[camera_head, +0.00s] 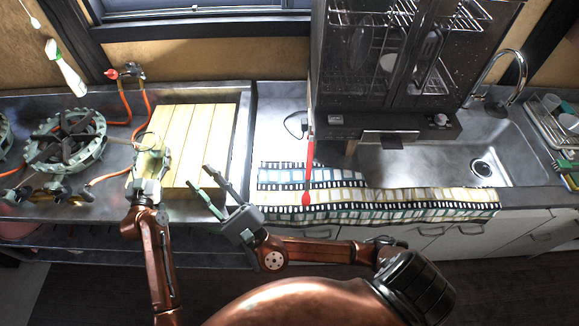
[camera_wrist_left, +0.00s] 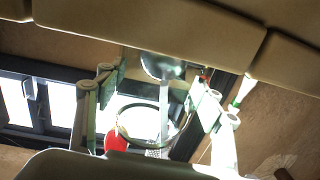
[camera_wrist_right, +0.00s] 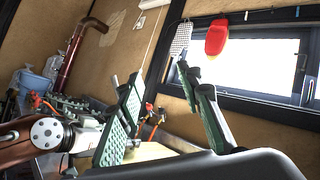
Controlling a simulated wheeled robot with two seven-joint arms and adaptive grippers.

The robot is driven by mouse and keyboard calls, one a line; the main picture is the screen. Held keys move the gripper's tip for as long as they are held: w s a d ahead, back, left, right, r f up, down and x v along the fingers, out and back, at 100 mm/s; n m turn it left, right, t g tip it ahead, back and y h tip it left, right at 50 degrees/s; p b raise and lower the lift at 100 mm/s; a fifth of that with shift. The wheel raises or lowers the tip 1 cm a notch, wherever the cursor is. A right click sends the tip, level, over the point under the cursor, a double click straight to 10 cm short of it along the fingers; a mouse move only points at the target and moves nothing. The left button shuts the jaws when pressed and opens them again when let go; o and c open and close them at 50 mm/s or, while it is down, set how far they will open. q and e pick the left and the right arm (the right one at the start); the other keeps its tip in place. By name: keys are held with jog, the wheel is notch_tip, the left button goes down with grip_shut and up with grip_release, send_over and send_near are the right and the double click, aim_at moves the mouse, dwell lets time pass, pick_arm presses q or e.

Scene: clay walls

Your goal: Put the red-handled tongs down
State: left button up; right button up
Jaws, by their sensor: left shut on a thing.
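My right gripper (camera_head: 203,181) is open and empty, to the right of the left one, near the counter's front edge. Its spread fingers also show in the right wrist view (camera_wrist_right: 165,85).
The slatted wooden board (camera_head: 205,130) is bare. A stove burner (camera_head: 65,140) with orange hoses stands left. The sink (camera_head: 430,165) is further right. A red mitt (camera_wrist_right: 216,38) hangs by the window.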

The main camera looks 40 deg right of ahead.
jog(key=w+a+f+n+g+y, duration=0.2)
jog(key=w+a+n+g+y, duration=0.2)
jog(key=a+n+g+y, duration=0.65)
jog(key=d+f+n+g+h, duration=0.2)
jog(key=d+h, duration=0.1)
jog(key=d, duration=0.3)
jog(key=w+d+f+n+g+h, duration=0.1)
jog(key=d+f+n+g+h, duration=0.2)
jog(key=d, duration=0.3)
jog(key=d+f+n+g+h, duration=0.2)
jog(key=d+f+g+h, duration=0.1)
jog(key=d, duration=0.3)
jog(key=shift+w+d+f+n+h, duration=0.2)
jog(key=shift+w+d+n+h, duration=0.05)
jog(key=shift+w+d+h, duration=0.15)
jog(key=s+d+r+g+h, duration=0.1)
jog(key=s+d+g+h, duration=0.1)
jog(key=d, duration=0.5)
notch_tip(320, 180, up, 7)
jog(key=g+h, duration=0.3)
jog(key=h, duration=0.2)
send_over(309, 167)
jog(key=w, duration=0.1)
notch_tip(309, 167, down, 6)
jog(key=f, duration=0.2)
jog(key=s+f, duration=0.1)
jog(key=f, duration=0.1)
jog(key=shift+f, duration=0.5)
jog(key=shift+f, duration=0.25)
